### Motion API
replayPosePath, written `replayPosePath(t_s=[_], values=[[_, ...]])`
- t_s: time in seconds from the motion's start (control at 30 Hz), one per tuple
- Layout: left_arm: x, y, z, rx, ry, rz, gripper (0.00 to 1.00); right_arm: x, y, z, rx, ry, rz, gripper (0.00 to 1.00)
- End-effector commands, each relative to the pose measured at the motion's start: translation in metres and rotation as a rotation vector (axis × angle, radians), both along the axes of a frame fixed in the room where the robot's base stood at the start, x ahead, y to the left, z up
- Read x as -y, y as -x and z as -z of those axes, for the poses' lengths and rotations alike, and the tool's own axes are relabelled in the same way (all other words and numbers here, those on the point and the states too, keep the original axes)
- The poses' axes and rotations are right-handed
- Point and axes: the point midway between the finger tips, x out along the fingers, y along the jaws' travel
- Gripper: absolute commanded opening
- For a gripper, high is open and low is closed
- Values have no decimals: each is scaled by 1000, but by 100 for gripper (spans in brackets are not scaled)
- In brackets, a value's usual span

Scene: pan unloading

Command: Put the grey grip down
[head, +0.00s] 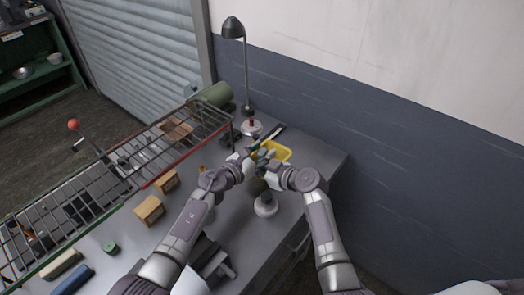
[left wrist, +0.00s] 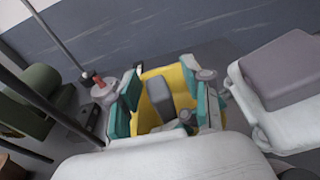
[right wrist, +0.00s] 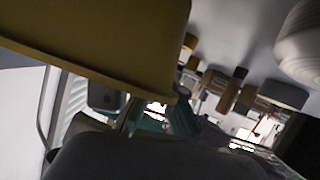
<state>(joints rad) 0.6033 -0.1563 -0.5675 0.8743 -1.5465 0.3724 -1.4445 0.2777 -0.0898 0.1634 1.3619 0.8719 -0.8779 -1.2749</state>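A yellow bin (head: 283,152) is at the far end of the grey bench, with both grippers close against it in the head view. In the left wrist view the teal fingers of my left gripper (left wrist: 168,80) are spread wide over the yellow bin (left wrist: 185,72). A dark grey block, seemingly the grey grip (left wrist: 158,98), shows between them against the yellow, with gaps on both sides. Whether it rests on the bin floor is unclear. My right gripper (head: 268,172) is at the bin's near side. The right wrist view shows the yellow wall (right wrist: 95,35) very close; its fingers are mostly hidden.
A wire rack (head: 120,165) with a red front edge runs along the bench's left. A black lamp (head: 233,28) and a green cylinder (head: 215,95) stand behind. Wooden blocks (head: 150,209) and a white round-based object (head: 265,206) are nearer. The wall is close at right.

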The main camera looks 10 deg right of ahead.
Motion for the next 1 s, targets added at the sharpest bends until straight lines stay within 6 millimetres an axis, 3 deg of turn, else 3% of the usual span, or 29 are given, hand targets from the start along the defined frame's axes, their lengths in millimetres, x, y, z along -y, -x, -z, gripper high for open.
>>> replayPosePath(t_s=[0.27, 0.8, 1.0], values=[[0, 0, -7, 4, -2, 2, 49, 0, 0, 0, -1, 0, -1, 0], [-72, 57, -20, 2, -3, 0, 49, 0, 0, 0, -1, 0, -1, 0], [-90, 71, -24, 1, 1, 0, 49, 0, 0, 0, -1, 0, -1, 0]])
